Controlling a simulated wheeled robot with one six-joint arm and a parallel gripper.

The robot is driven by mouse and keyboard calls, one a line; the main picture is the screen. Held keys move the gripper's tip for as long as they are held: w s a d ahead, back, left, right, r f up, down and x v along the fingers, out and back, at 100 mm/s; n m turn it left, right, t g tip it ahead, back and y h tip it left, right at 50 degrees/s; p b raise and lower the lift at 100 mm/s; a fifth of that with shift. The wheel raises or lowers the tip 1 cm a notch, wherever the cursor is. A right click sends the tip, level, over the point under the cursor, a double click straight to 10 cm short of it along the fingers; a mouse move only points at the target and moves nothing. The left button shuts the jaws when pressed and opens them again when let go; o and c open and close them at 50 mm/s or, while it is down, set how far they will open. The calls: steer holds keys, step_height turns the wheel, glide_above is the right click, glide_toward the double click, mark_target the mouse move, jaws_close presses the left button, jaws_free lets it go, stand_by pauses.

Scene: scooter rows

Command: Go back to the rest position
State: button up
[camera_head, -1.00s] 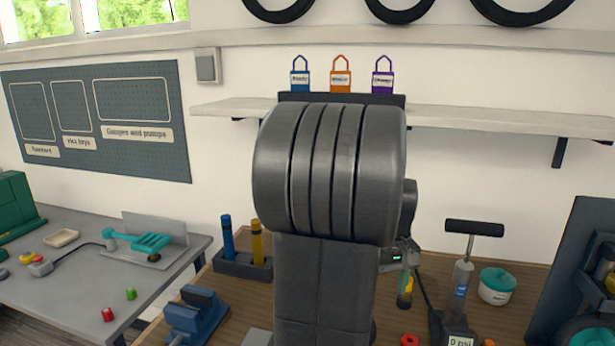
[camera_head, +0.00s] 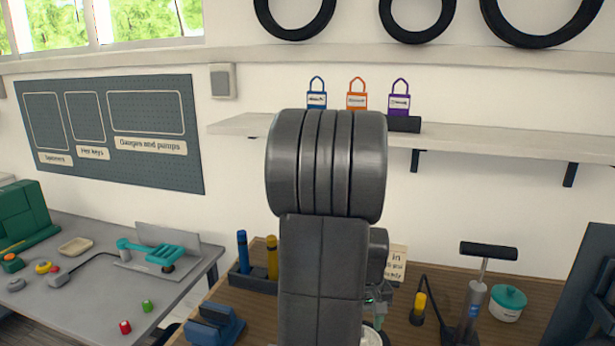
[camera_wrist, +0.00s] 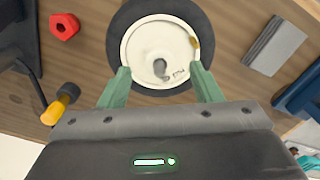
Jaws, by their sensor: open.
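My gripper (camera_wrist: 163,88) shows in the wrist view with its two green fingers spread apart and nothing between them. Below the fingertips, a round white dish (camera_wrist: 138,50) in a dark ring sits on the wooden bench; a small grey piece and a small yellowish piece lie in it. In the head view my own arm stands upright in the middle and hides most of the gripper and the bench behind it.
A red nut-shaped piece (camera_wrist: 64,26), a yellow-handled tool (camera_wrist: 60,106) and a grey block (camera_wrist: 274,45) lie around the dish. A pump (camera_head: 475,300) and a teal-lidded pot (camera_head: 507,303) stand at right. A shelf (camera_head: 480,146) with padlock-shaped tags runs behind.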

steer(key=shift+s+d+r+b, duration=0.1)
steer(key=shift+d+r+b, duration=0.15)
steer(key=shift+r, duration=1.1)
steer(key=shift+d+r+b, duration=0.1)
steer(key=shift+r+b, duration=0.15)
steer(key=shift+r, duration=1.1)
